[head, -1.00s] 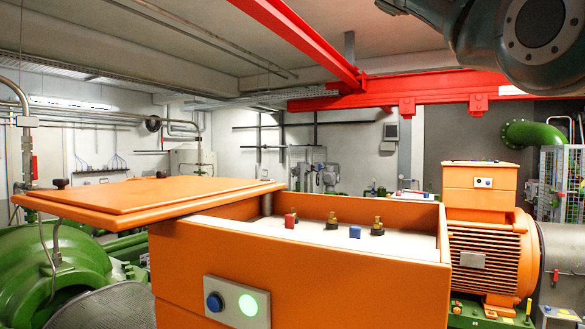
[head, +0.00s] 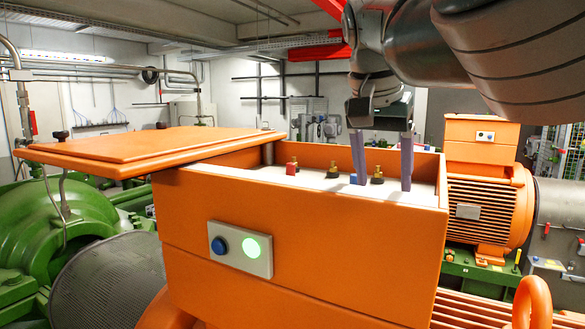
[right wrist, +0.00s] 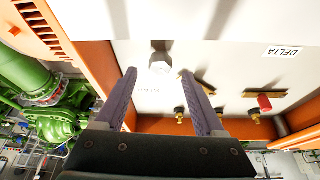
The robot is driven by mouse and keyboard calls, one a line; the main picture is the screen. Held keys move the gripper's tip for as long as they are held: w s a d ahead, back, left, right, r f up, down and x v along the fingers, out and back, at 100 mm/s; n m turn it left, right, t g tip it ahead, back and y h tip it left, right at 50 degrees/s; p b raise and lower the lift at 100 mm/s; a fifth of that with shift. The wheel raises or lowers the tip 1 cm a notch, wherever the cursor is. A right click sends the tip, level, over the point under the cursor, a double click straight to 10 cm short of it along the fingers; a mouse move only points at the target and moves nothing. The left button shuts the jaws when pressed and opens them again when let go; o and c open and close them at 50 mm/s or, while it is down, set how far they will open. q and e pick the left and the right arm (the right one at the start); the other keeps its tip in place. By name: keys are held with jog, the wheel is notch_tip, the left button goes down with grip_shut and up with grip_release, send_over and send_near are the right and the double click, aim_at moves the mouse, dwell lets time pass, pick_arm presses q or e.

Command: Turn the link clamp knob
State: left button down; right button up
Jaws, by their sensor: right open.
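My right gripper (head: 384,187) is open, its two grey fingers pointing down into the open orange box (head: 310,245). In the right wrist view, a pale knob-like piece (right wrist: 161,67) with a dark part behind it shows between the fingertips (right wrist: 158,73); I cannot tell if they touch it. It looks like the clamp knob, but its shape is washed out. Brass terminals (right wrist: 220,112) and a red block (right wrist: 264,102) sit on the white panel (right wrist: 230,40), near a DELTA label (right wrist: 282,51). In the head view, a red block (head: 291,168) and brass terminals (head: 333,171) show. My left gripper is out of view.
The orange lid (head: 150,150) lies tilted across the box's left side. The front wall carries a plate with a blue button (head: 219,245) and a lit green one (head: 252,248). The box walls enclose the panel closely. An orange motor (head: 485,205) stands behind right.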

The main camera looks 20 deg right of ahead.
jog(key=shift+x, duration=1.7)
jog(key=shift+c, duration=0.3)
jog(key=shift+r, duration=0.1)
grip_shut()
